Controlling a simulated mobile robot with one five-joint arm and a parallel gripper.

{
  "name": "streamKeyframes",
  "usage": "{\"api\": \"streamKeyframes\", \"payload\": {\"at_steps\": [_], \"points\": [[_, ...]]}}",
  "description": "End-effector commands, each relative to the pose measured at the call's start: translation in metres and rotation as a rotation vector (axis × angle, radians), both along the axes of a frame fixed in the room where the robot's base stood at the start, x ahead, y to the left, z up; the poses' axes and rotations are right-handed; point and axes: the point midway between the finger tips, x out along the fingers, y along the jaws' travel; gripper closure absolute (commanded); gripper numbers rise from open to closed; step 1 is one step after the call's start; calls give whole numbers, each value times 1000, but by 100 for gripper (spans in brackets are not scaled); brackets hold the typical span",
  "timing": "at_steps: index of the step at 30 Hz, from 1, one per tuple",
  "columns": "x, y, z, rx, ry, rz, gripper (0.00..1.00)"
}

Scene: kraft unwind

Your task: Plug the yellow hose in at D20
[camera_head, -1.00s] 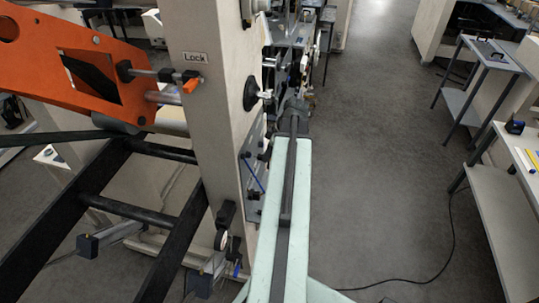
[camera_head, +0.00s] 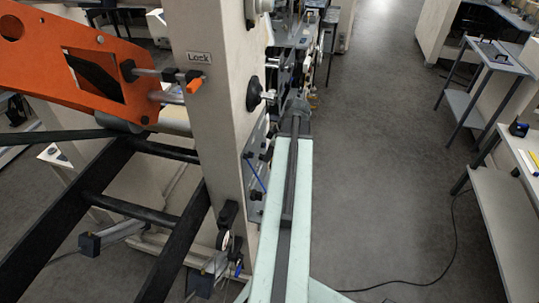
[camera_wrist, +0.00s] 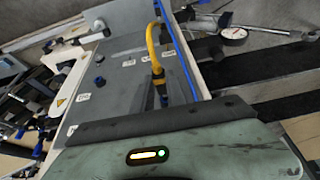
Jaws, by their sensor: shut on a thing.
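The yellow hose (camera_wrist: 153,50) shows in the wrist view, curving down from the top of the picture to a dark end near my wrist's edge. A grey panel (camera_wrist: 115,72) with several small white labels lies beside it; I cannot read D20 on any of them. In the head view, my gripper (camera_head: 296,106) is at the far end of my pale green arm, beside the machine's side panel (camera_head: 256,185).
A beige machine post (camera_head: 213,110) marked Lock stands close left of my arm, with an orange plate (camera_head: 75,65) beyond it. A gauge (camera_wrist: 233,34) shows at the panel's right. Grey floor (camera_head: 385,150) is open to the right, up to a workbench (camera_head: 505,205); a black cable lies there.

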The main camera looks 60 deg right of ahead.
Motion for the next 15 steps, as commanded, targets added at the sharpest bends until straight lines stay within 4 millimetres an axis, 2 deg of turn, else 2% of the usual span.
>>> {"api": "streamKeyframes", "payload": {"at_steps": [15], "points": [[4,1,0,0,0,-1,100]]}}
